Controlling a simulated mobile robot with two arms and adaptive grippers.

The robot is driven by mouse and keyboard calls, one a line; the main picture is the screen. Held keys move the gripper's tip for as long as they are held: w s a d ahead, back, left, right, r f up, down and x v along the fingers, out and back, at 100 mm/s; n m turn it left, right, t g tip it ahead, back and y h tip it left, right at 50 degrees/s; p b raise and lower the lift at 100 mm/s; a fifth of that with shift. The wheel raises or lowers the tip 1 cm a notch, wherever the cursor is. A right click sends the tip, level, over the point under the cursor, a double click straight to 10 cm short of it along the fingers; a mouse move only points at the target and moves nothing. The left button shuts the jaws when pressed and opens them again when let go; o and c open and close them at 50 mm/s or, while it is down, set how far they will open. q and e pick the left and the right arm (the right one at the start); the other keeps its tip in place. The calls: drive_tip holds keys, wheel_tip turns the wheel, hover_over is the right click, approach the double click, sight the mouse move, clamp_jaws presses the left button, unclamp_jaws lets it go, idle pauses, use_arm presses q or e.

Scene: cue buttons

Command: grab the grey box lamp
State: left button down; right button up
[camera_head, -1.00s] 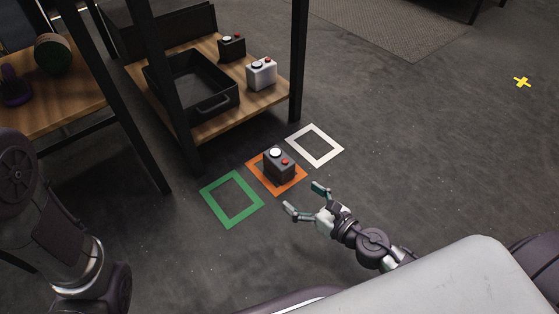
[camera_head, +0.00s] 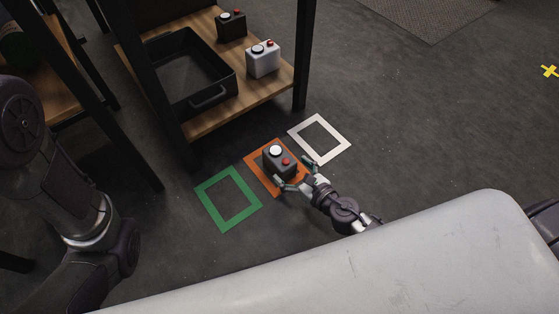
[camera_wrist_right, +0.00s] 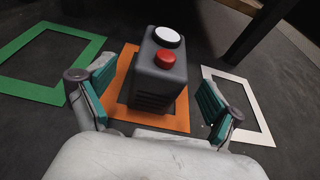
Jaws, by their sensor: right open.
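The grey box lamp (camera_head: 278,164) stands upright on the floor inside the orange square (camera_head: 263,181). It has a white round top piece and a red button. It also shows in the right wrist view (camera_wrist_right: 158,84), centred ahead of the jaws. My right gripper (camera_head: 296,175) is open at the lamp's near side, its fingers spread toward either side of it. In the right wrist view the teal finger pads (camera_wrist_right: 155,95) stand apart from the lamp, with gaps on both sides. My left gripper is out of view; only my left arm shows at the left.
A green square (camera_head: 206,204) and a white square (camera_head: 342,146) flank the orange one. A shelf (camera_head: 283,83) behind holds a black tray (camera_head: 222,97), a white box (camera_head: 263,62) and a dark box (camera_head: 231,27). A yellow cross (camera_head: 549,71) marks open floor at right.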

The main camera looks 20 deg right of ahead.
sight(279, 158)
drive_tip(key=shift+r+x, duration=0.15)
drive_tip(key=shift+x, duration=1.35)
drive_tip(key=shift+r+x, duration=0.1)
drive_tip(key=shift+x, duration=1.45)
drive_tip(key=c, duration=1.6)
drive_tip(key=shift+w+r, duration=0.1)
